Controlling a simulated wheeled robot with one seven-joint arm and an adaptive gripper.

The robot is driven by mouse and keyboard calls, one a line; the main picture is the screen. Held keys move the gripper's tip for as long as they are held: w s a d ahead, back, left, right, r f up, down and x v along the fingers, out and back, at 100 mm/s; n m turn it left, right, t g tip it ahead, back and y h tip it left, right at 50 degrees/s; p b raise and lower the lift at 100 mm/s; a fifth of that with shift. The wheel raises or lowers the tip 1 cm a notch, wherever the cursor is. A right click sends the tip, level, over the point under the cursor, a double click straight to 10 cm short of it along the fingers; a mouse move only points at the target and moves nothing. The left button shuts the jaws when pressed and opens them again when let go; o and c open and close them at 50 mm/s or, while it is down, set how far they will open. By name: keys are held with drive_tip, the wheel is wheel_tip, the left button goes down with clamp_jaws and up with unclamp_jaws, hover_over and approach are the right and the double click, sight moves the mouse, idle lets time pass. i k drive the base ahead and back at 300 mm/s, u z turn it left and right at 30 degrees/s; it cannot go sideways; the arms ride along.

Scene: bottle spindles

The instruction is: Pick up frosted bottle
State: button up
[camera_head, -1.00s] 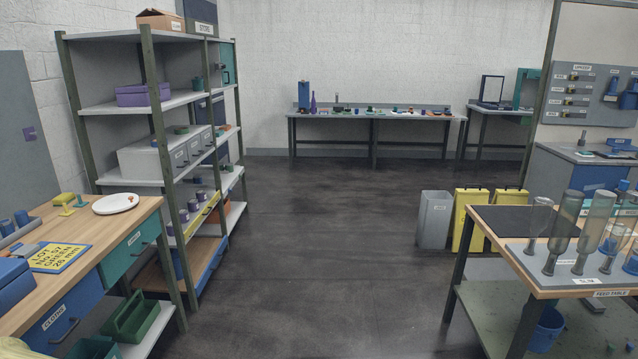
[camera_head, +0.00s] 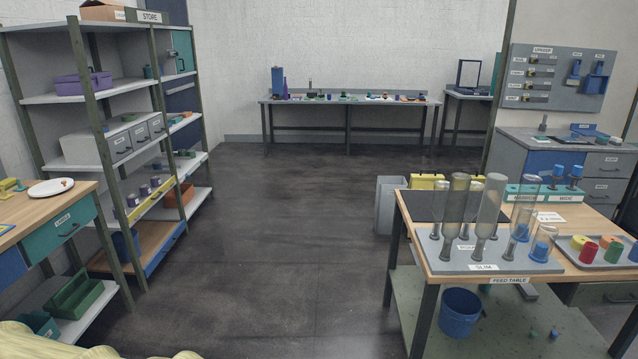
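Several bottles stand neck-down on spindles on a grey rack plate (camera_head: 450,264) on the feed table (camera_head: 590,271) at the right. A cloudy grey bottle (camera_head: 489,207) near the middle of the rack looks frosted. A darker, olive-grey bottle (camera_head: 455,205) stands to its left and also looks cloudy, so I cannot be sure which one is the frosted one. Clear bottles (camera_head: 525,205) stand to the right, over blue parts. My gripper is not in view.
A dark mat (camera_head: 425,205) lies on the table's left part. A tray (camera_head: 575,257) of coloured pieces is at its right. A blue bucket (camera_head: 460,312) is on the shelf below. Bins (camera_head: 389,205) stand behind. The floor (camera_head: 270,250) between shelves and table is clear.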

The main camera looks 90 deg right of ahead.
sight(496, 183)
drive_tip(key=k, duration=1.5)
drive_tip(key=z, duration=2.4)
